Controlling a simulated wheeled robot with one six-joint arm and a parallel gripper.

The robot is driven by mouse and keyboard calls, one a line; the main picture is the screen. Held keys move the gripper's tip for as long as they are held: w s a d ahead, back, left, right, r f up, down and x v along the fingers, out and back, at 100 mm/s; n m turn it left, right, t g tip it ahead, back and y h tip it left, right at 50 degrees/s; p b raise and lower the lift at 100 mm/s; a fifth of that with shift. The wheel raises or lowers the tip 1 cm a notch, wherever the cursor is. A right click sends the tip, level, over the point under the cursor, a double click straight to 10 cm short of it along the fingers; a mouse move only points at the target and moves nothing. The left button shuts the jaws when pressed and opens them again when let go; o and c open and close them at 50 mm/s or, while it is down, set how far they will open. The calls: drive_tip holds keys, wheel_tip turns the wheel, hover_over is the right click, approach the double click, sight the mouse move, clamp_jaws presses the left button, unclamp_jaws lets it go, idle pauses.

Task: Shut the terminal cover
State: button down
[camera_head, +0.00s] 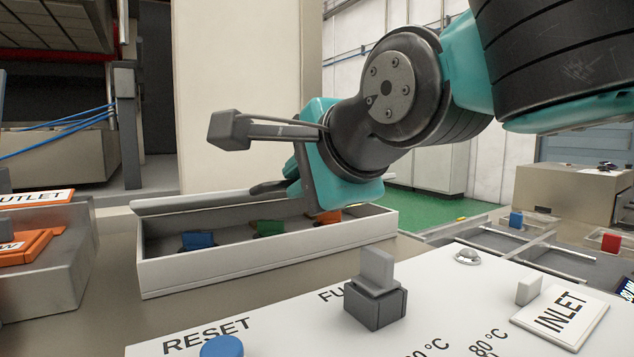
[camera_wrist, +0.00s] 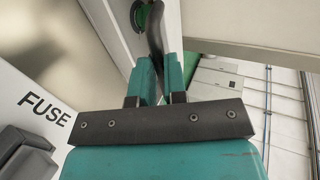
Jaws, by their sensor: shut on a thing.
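The terminal cover (camera_head: 215,201) shows as a thin grey lid along the far edge of a long grey terminal box (camera_head: 270,262) in the head view. The box is open on top, with a blue terminal (camera_head: 197,240), a green one (camera_head: 268,228) and an orange one (camera_head: 328,217) visible inside. My gripper (camera_head: 286,186) is above the far side of the box, its fingers partly hidden by my wrist. In the wrist view my gripper (camera_wrist: 164,75) is shut on a dark curved handle (camera_wrist: 155,38), which appears to belong to the cover.
A white panel in front carries a grey fuse switch (camera_head: 375,295), a blue reset button (camera_head: 222,347) and an inlet label (camera_head: 561,312). An outlet block (camera_head: 50,285) stands at the left. A tall cream panel (camera_head: 235,95) rises behind the box.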

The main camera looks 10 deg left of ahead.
drive_tip(key=shift+s+d+f+b, duration=0.15)
drive_tip(key=shift+f+b, duration=0.15)
drive_tip(key=shift+f, duration=0.2)
drive_tip(key=shift+s+f+b, duration=0.1)
drive_tip(key=shift+f+b, duration=0.15)
drive_tip(key=shift+f, duration=0.2)
drive_tip(key=c, duration=1.2)
unclamp_jaws()
drive_tip(key=shift+o, duration=0.2)
drive_tip(key=shift+d+r, duration=0.1)
drive_tip(key=shift+r, duration=0.05)
